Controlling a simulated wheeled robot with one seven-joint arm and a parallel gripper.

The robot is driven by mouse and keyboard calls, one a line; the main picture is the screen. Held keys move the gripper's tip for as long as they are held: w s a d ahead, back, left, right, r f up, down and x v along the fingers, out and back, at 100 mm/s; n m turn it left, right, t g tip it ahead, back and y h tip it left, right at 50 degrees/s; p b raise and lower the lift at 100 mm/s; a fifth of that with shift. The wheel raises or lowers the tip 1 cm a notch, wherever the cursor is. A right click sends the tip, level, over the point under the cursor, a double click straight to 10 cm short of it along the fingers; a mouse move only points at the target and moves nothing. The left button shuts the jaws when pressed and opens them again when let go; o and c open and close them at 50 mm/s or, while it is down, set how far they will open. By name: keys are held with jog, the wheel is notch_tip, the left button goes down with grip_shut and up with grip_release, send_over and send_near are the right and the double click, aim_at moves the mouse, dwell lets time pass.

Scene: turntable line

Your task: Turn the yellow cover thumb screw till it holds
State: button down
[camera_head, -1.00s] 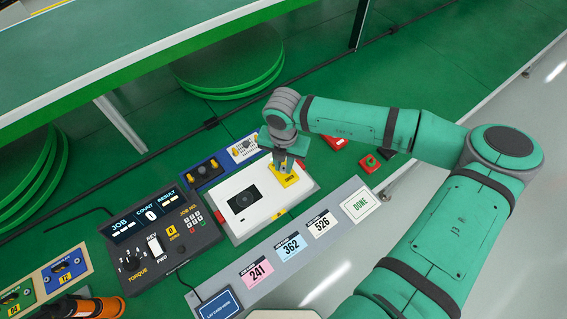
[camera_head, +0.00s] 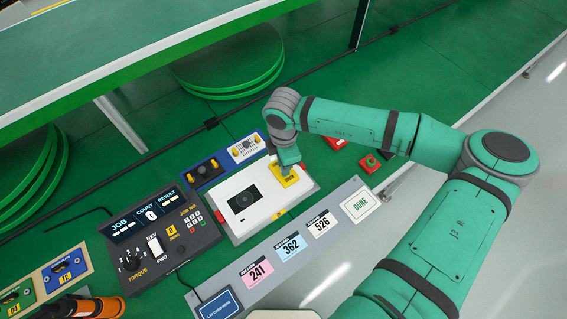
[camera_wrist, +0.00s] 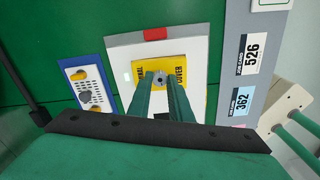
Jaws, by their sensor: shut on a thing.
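The yellow cover (camera_head: 284,181) lies on the white housing (camera_head: 236,198), near its upper right part. In the wrist view the yellow cover (camera_wrist: 188,68) shows lettering along its sides and a small grey thumb screw (camera_wrist: 160,81) in its middle. My gripper (camera_head: 286,166) points down over the cover in the head view. In the wrist view its two green fingers (camera_wrist: 160,88) are shut on the thumb screw, one at each side. The fingers hide part of the screw and the near part of the cover.
A torque controller (camera_head: 160,238) stands left of the housing. A blue-edged screw tray (camera_head: 203,172) lies behind it. A grey strip with labels 241, 362, 526 and a DONE plate (camera_head: 360,204) runs in front. A red button (camera_head: 370,161) stands to the right.

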jog(key=shift+a+r+m, duration=0.1)
jog(key=shift+m, duration=0.8)
jog(key=shift+w, duration=0.1)
jog(key=c, duration=1.6)
grip_release()
notch_tip(320, 180, up, 11)
jog(key=shift+f, duration=0.15)
